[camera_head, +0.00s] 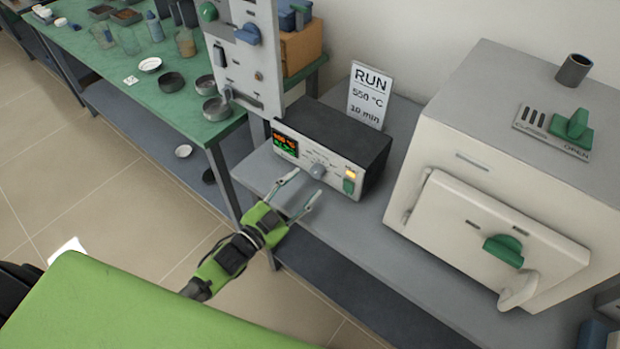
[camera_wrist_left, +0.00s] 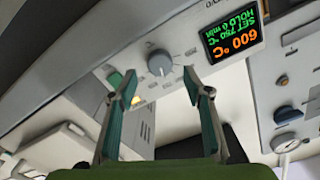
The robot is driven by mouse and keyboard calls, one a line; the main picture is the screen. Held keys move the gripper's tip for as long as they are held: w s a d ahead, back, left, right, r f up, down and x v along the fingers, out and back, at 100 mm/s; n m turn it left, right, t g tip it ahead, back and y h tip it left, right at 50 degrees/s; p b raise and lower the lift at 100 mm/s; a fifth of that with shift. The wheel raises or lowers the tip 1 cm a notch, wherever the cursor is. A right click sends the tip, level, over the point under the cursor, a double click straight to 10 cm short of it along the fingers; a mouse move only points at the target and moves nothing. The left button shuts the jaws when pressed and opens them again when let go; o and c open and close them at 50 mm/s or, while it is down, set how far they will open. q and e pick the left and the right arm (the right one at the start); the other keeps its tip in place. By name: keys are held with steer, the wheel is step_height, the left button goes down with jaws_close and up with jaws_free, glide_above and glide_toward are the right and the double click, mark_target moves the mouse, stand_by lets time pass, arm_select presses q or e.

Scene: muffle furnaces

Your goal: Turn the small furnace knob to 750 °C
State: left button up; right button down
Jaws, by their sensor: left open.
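The furnace controller (camera_head: 340,140) is a dark box with a light front panel on the grey bench. Its small grey knob (camera_head: 318,170) sits mid-panel and also shows in the left wrist view (camera_wrist_left: 160,63). The display (camera_head: 286,143) is at the panel's left end; in the wrist view (camera_wrist_left: 233,38) it appears upside down, with orange 600 °C and green text that seems to read SET 750 °C. My left gripper (camera_head: 308,183) is open and empty in front of the knob, fingers either side of its line and apparently apart from it. My right gripper is not seen.
A green switch (camera_head: 349,186) and a lit amber lamp (camera_head: 351,174) are right of the knob. A RUN card (camera_head: 369,95) stands behind the controller. The white furnace (camera_head: 480,200) is at right, a tall panel (camera_head: 242,50) at left, a green table (camera_head: 180,95) with dishes beyond.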

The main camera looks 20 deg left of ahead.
arm_select(q)
steer(key=v, duration=0.8)
steer(key=s+a+f+n+g+y, duration=0.2)
steer(key=s+f+g, duration=0.15)
steer(key=f, duration=0.65)
steer(key=s+a+f+n+g+y, duration=0.15)
steer(key=s+f, duration=0.35)
steer(key=f, duration=0.5)
steer(key=s+a+f+n+g+y, duration=0.1)
steer(key=s+f+g+y, duration=0.2)
steer(key=f, duration=0.7)
steer(key=s+f+g, duration=0.2)
steer(key=s+f, duration=0.3)
steer(key=s, duration=0.4)
steer(key=s+d+f+n+g, duration=0.1)
steer(key=s+f+g, duration=0.2)
steer(key=s, duration=0.6)
steer(key=s+d+f+n+g, duration=0.1)
steer(key=s+f+g, duration=0.2)
steer(key=s+f, duration=0.3)
steer(key=s, duration=0.3)
steer(key=shift+s+d+f, duration=0.15)
steer(key=shift+s+f, duration=0.05)
steer(key=shift+f, duration=0.15)
